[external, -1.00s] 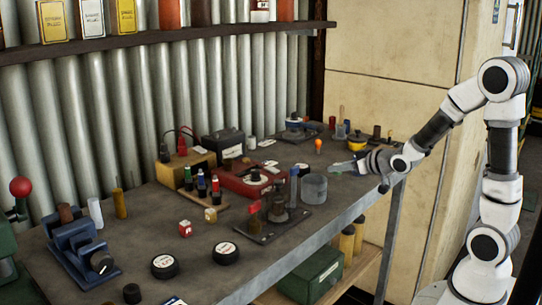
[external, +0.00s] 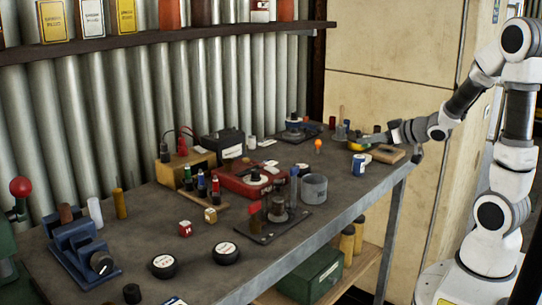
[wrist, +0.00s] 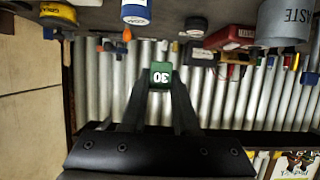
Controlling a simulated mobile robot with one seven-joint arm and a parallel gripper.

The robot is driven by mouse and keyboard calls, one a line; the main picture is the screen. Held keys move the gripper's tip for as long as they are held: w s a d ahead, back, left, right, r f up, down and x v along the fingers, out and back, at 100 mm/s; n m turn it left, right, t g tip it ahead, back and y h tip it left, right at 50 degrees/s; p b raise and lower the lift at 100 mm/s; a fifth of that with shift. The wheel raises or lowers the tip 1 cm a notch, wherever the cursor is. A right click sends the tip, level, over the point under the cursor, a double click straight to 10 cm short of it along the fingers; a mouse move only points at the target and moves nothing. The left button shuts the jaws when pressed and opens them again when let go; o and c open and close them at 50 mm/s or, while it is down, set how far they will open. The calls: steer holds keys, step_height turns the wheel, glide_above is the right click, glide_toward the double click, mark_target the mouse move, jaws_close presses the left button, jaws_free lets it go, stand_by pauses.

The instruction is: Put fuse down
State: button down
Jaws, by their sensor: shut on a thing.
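The fuse is a small green block marked 30 (wrist: 161,75), seen in the wrist view between the two fingertips. My gripper (wrist: 160,86) is shut on it. In the external view my gripper (external: 384,137) is at the far right end of the workbench (external: 330,218), near a yellow roll (external: 356,145) and a wooden block (external: 388,153). I cannot make out the fuse in the external view. The wrist view shows the corrugated wall behind the fuse, which is held clear of any surface.
A blue and white can (external: 358,165) stands near the bench's right edge, and a grey waste pot (external: 313,188) is further left. A red case (external: 247,180), a black battery (external: 224,144) and several small parts crowd the bench. Some bare bench top lies along the front.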

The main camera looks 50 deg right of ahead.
steer(key=w+a+r+n+y+p, duration=0.1)
steer(key=w+a+y+p, duration=0.1)
steer(key=a, duration=0.5)
steer(key=w+a+r+n+y+p, duration=0.1)
steer(key=w+a+p, duration=0.3)
steer(key=a, duration=0.4)
steer(key=shift+n+g+y+p, duration=0.4)
steer(key=shift+n+y+p, duration=0.2)
steer(key=shift+n+p, duration=0.15)
steer(key=shift+w+a, duration=0.1)
steer(key=shift+a, duration=0.05)
